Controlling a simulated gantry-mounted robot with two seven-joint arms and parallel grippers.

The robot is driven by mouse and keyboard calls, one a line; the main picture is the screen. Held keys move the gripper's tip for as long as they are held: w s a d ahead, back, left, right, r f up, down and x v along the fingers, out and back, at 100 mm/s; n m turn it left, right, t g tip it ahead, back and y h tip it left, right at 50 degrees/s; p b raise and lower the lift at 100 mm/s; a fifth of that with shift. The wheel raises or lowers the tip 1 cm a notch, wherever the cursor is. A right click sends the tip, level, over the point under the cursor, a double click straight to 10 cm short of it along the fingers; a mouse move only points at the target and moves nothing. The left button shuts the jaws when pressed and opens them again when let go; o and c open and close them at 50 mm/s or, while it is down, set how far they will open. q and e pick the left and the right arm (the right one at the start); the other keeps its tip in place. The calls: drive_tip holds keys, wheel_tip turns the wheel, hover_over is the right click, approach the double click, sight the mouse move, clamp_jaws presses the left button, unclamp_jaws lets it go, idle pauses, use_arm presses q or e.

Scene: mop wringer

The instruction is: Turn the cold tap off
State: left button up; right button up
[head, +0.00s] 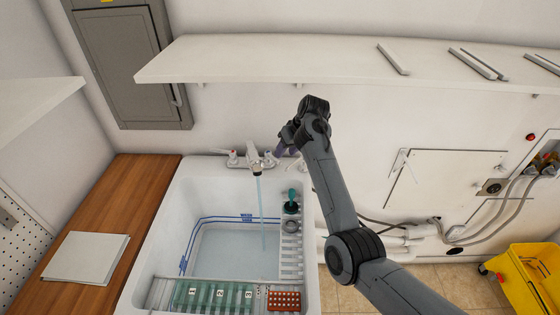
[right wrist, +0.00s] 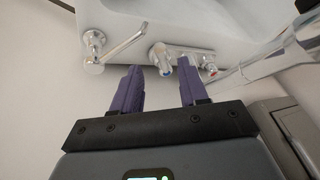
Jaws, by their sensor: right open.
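The chrome faucet (head: 254,156) is on the back rim of the white sink, and a stream of water (head: 260,210) runs from its spout. My right gripper (right wrist: 160,80) is open. In the head view it is at the right end of the faucet, partly hidden by my wrist. My left gripper is not in view.
A white shelf (head: 330,62) runs above the faucet. The sink (head: 172,215) holds water, with a green numbered tray (head: 213,295) and a red rack (head: 284,300) at its front. A wooden counter (head: 140,195) is left, a yellow mop bucket (head: 530,280) far right.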

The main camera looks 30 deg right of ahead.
sight(279, 161)
drive_tip(key=shift+x, duration=3.4)
clamp_jaws()
